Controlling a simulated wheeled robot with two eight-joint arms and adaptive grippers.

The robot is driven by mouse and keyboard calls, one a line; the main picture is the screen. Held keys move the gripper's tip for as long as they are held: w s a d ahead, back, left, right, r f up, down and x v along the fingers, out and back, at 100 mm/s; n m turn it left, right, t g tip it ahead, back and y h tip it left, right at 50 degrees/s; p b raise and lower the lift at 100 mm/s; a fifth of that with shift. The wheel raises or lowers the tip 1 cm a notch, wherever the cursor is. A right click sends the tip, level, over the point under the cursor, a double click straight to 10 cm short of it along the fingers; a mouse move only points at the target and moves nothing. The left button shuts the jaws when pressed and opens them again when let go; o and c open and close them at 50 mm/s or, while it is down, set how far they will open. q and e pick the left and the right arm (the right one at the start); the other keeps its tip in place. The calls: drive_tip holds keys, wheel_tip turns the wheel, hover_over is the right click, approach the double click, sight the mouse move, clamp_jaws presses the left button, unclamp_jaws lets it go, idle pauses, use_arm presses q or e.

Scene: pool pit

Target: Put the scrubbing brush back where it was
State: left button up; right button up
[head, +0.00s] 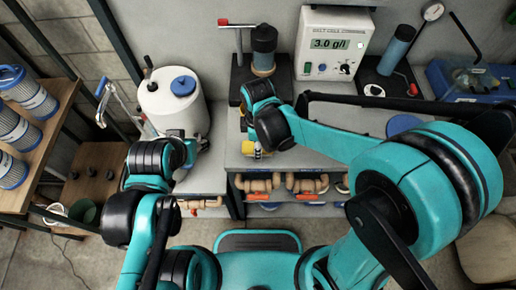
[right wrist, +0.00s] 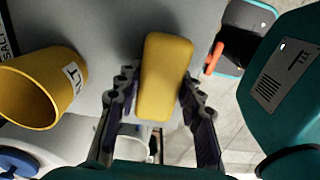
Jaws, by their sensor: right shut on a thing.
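The scrubbing brush, a yellow rounded block (right wrist: 165,75), sits lengthwise between the two dark fingers of my right gripper (right wrist: 157,90) in the right wrist view. The gripper is shut on it. Its bristles do not show. In the head view my right gripper (head: 258,150) is at the front edge of the grey bench (head: 208,178), mostly hidden under my wrist. My left gripper (head: 180,134) is near the white tank, its fingers too hidden to tell their state. Where the brush was before does not show.
A yellow salt cup (right wrist: 42,88) is left of the brush in the right wrist view. A white tank (head: 172,108) with a blue cap stands on the bench. A salt meter (head: 333,45) stands behind. Pipe fittings (head: 262,184) fill a shelf below. Filter cartridges (head: 22,132) are far left.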

drive_tip(key=shift+f, duration=0.25)
drive_tip(key=shift+f, duration=0.1)
drive_tip(key=o, duration=0.7)
drive_tip(key=shift+f, duration=0.1)
drive_tip(key=o, duration=0.4)
